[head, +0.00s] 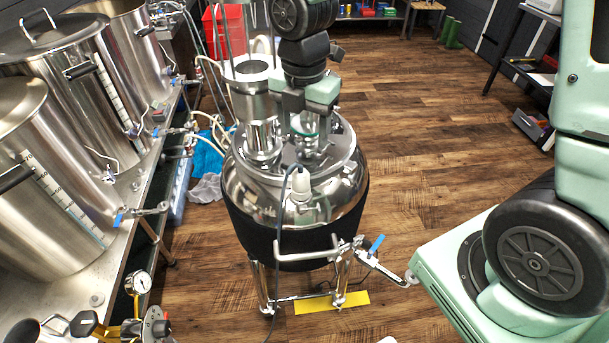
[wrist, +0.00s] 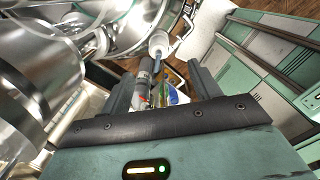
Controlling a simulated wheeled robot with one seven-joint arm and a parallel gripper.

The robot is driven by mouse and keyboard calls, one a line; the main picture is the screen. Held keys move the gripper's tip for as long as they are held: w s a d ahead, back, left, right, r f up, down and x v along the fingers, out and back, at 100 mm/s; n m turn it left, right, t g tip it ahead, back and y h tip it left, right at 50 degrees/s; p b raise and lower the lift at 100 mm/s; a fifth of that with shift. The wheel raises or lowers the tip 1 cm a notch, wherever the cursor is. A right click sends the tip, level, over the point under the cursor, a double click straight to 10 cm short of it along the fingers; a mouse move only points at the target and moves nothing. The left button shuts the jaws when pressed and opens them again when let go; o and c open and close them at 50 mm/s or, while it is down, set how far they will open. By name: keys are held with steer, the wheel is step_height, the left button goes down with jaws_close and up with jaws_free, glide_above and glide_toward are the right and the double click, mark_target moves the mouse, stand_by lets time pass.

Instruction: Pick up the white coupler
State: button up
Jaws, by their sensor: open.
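The white coupler (head: 302,186) stands upright on the domed lid of the steel vessel (head: 347,190), at the side facing me, with a dark cable at its top. In the wrist view a white round piece (wrist: 160,43), which looks like the coupler, lies just beyond the fingertips. My gripper (head: 308,132) is above the lid, behind the coupler in the head view. In the wrist view my gripper (wrist: 158,74) has its two dark fingers apart, with nothing held. The exact gap to the lid fittings is hard to tell.
A tall steel cylinder (head: 252,95) rises from the lid beside my gripper. Big steel kettles (head: 75,75) line the bench at left. A blue-handled valve (head: 375,245) juts from the vessel's lower right.

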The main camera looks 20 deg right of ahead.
mark_target(301, 171)
step_height(301, 171, down, 6)
steer(key=shift+f+p, duration=0.25)
steer(key=shift+p, duration=0.15)
steer(key=f+p, duration=0.1)
steer(key=f, duration=0.1)
steer(key=a+f, duration=0.1)
steer(key=f, duration=0.1)
steer(key=shift+s+f+p, duration=0.1)
steer(key=shift+p, duration=0.25)
steer(key=shift+d+f, duration=0.1)
steer(key=shift+f, duration=0.5)
steer(key=c, duration=1)
